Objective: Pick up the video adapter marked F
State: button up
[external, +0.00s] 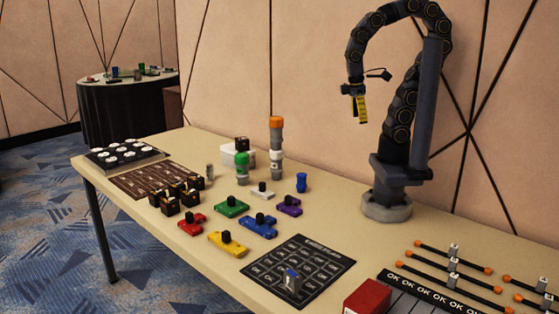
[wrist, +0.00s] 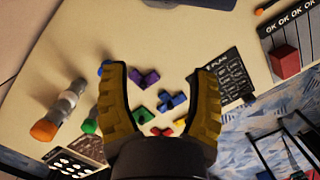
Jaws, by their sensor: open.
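My gripper (external: 360,106) hangs high above the back of the table in the external view, near the wall. In the wrist view its two yellow fingers are spread wide with nothing between their tips, and the gripper (wrist: 161,68) points down at the table from far off. No letter F is readable, so I cannot tell which piece is the video adapter so marked. Candidate pieces with dark knobs lie mid-table: red (external: 191,224), yellow (external: 228,243), green (external: 231,206), blue (external: 258,227), purple (external: 289,205) and white (external: 262,190). A small grey-blue block (external: 292,280) stands on the black printed mat (external: 325,262).
A tall orange-topped stack (external: 276,150) and a green-topped stack (external: 242,165) stand behind the pieces, near a blue cylinder (external: 301,182). Black cubes (external: 170,204) stand left. A red box (external: 367,298) and orange-ended cables (external: 453,257) lie right.

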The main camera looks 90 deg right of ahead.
jog(key=w+a+n, duration=0.6)
jog(key=w+n, duration=0.1)
jog(key=w, duration=0.5)
jog(key=n+t, duration=0.2)
jog(key=n, duration=1.5)
send_over(292, 274)
notch_tip(292, 274, down, 20)
jog(key=shift+f, duration=0.15)
jog(key=shift+a+f+n, duration=0.2)
jog(key=shift+f+n, duration=0.2)
jog(key=shift+f, duration=0.8)
jog(key=f, duration=0.5)
jog(key=shift+d+f, duration=0.25)
jog(key=shift+f, duration=0.1)
grip_shut()
